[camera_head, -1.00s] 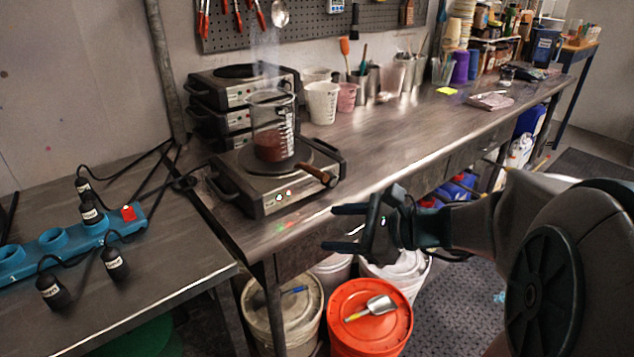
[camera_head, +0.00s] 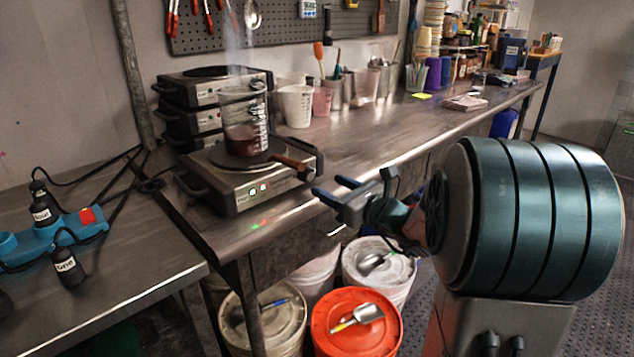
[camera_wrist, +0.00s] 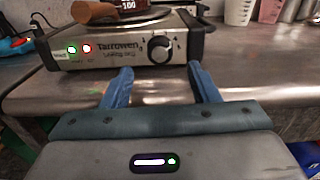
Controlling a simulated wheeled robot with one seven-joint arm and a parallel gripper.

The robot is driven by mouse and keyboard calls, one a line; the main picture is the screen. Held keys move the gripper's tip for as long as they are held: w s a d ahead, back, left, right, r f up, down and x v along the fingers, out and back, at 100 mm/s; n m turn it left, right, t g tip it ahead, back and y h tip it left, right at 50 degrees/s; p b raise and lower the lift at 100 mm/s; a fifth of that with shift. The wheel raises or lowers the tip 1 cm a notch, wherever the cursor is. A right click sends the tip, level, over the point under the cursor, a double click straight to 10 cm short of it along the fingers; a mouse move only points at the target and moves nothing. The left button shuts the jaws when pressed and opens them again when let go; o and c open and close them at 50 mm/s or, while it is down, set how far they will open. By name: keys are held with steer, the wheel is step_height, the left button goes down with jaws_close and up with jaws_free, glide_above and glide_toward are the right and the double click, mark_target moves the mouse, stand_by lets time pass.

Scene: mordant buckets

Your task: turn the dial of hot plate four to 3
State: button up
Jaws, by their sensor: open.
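A hot plate (camera_head: 240,182) stands at the near edge of the steel bench, with a steaming beaker (camera_head: 245,138) of dark red liquid on it. In the wrist view its front panel (camera_wrist: 115,54) reads "Tarrowen", with one green and one red light. Its black dial (camera_wrist: 160,49) has a pale pointer mark; the scale is too small to read surely. I cannot read its number. My gripper (camera_head: 328,186) is open and empty in front of the panel. In the wrist view its two blue fingers (camera_wrist: 159,67) point toward the dial, apart from it, with the dial between their lines.
Several more hot plates (camera_head: 215,88) are stacked behind. A wooden handle (camera_head: 290,163) lies over the hot plate's right front edge. White cups (camera_head: 296,105) stand right of it. A blue power strip (camera_head: 60,236) with labelled plugs lies at left. Buckets (camera_head: 355,325) stand under the bench.

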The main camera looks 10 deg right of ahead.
mark_target(311, 177)
steer(key=x, duration=0.5)
steer(key=shift+w+a, duration=0.1)
steer(key=shift+w, duration=0.05)
steer(key=shift+b, duration=0.3)
steer(key=c, duration=1)
